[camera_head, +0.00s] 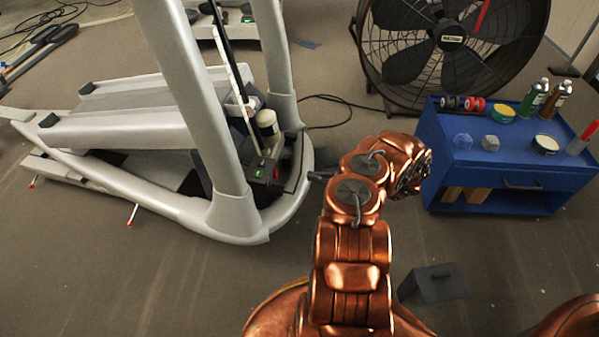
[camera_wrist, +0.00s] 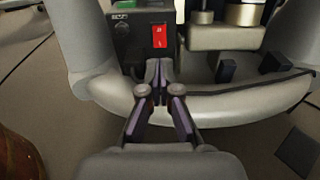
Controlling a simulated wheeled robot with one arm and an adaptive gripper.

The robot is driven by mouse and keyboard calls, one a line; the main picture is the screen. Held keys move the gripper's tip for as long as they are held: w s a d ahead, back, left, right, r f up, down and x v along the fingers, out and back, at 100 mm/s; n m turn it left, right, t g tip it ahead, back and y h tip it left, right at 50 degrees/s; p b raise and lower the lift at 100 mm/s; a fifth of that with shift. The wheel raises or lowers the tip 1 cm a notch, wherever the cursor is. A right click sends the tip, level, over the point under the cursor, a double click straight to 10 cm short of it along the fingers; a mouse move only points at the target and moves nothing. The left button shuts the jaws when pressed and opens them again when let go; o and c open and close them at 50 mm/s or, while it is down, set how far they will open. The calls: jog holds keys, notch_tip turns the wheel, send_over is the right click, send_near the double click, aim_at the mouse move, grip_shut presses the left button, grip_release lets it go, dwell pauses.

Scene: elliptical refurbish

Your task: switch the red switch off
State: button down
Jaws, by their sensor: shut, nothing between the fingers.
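The red switch (camera_wrist: 159,36) shows in the wrist view, upright on the front of a dark control box (camera_wrist: 130,35) at the base of the grey machine. My gripper (camera_wrist: 158,68) is shut and empty, its fingertips just below the switch in the picture; I cannot tell whether they touch the box. In the head view my gripper (camera_head: 318,175) shows as a small dark tip pointing left at the machine's base, just right of the box (camera_head: 262,172). A small green part lies on top of the box.
The grey machine's frame (camera_head: 240,215) curves around the box and the front bar runs below it. A blue cart (camera_head: 470,178) with cans and bottles stands at right. A large fan (camera_head: 440,45) stands behind. A dark box (camera_head: 433,284) lies on the floor; the front left floor is clear.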

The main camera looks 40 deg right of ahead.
jog(key=shift+v, duration=1.35)
